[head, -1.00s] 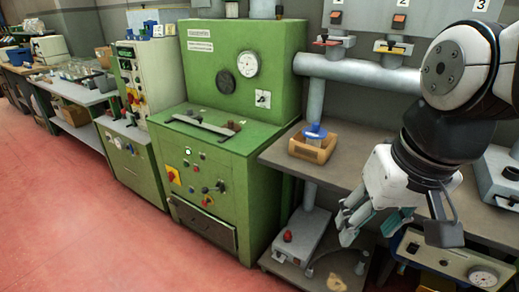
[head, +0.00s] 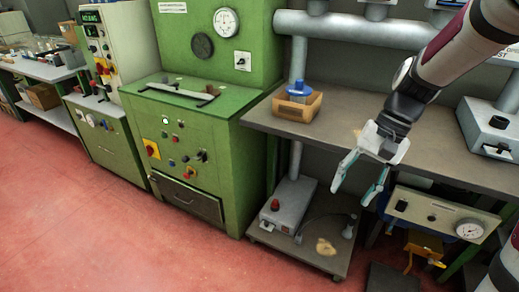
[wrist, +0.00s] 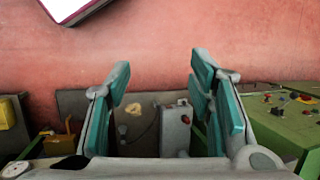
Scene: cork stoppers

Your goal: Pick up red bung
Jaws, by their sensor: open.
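A small red piece (head: 275,204), which looks like the red bung, sits upright on the end of a grey metal box (head: 288,206) on the low shelf under the bench. It also shows small in the wrist view (wrist: 186,119), on the grey box (wrist: 175,132), between the fingers. I cannot tell whether it is loose or fixed there. My gripper (head: 358,188) is open and empty, with teal finger pads pointing down. It hangs in front of the bench's edge, above and to the right of the red piece, clear of it.
The grey bench top (head: 345,138) overhangs the low shelf (head: 300,258). A tan lump (head: 326,247) and a small grey flask-like piece (head: 349,226) share that shelf. A green machine (head: 215,150) stands left. A wooden tray (head: 297,108) is on the bench. Red floor is open in front.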

